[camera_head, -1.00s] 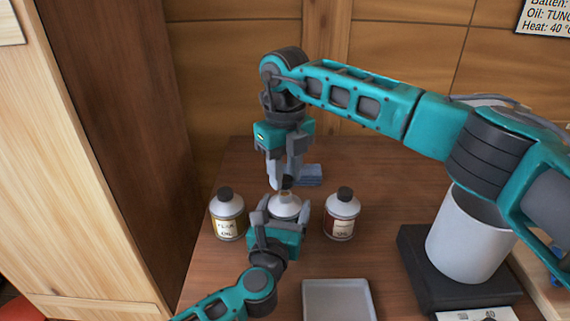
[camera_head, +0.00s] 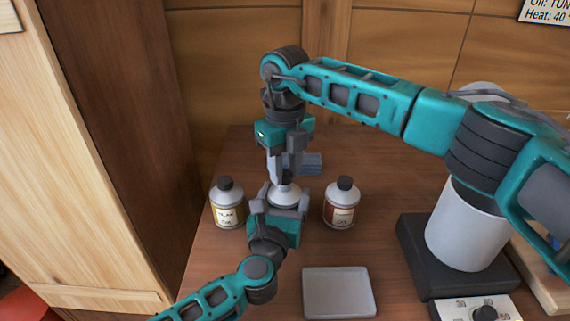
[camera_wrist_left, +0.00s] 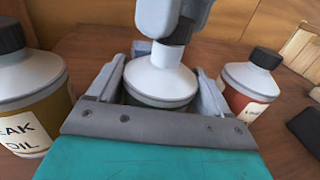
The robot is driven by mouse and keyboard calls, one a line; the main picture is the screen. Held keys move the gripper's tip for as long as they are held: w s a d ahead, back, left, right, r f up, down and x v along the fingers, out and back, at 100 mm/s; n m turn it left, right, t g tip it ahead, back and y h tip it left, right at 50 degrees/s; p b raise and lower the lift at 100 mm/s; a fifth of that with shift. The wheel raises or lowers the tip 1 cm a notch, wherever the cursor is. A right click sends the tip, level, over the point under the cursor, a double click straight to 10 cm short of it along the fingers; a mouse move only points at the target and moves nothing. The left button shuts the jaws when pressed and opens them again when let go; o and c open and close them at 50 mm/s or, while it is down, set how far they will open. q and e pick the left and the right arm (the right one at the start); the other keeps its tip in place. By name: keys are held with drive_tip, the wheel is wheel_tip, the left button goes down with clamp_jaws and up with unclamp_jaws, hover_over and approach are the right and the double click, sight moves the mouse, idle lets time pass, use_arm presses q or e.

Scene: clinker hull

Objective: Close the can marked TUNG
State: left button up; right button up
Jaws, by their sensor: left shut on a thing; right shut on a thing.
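The middle can (camera_head: 285,194) is grey-white with a conical top and stands upright; its label is hidden. My left gripper (camera_head: 281,207) is shut around its body, one finger on each side, as the left wrist view (camera_wrist_left: 158,84) also shows. My right gripper (camera_head: 287,166) points down over the can and is shut on a dark cap (camera_wrist_left: 183,33) at the can's neck. The cap looks in line with the neck; I cannot tell whether it is fully seated. The name TUNG is not readable on any can.
A can with a yellow label reading "...EAK OIL" (camera_head: 227,206) stands close on the left, a red-labelled can (camera_head: 341,205) close on the right. A grey tray (camera_head: 338,292) lies in front. A white pot (camera_head: 463,236) stands on a dark heater at right. A bluish block (camera_head: 313,163) lies behind.

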drive_tip(key=shift+f, duration=0.55)
use_arm(q)
clamp_jaws()
use_arm(e)
drive_tip(key=m, duration=1.7)
use_arm(q)
drive_tip(key=shift+f, duration=0.1)
use_arm(e)
drive_tip(key=m, duration=0.3)
drive_tip(key=shift+m, duration=0.4)
drive_tip(key=m, duration=0.8)
drive_tip(key=shift+f, duration=0.1)
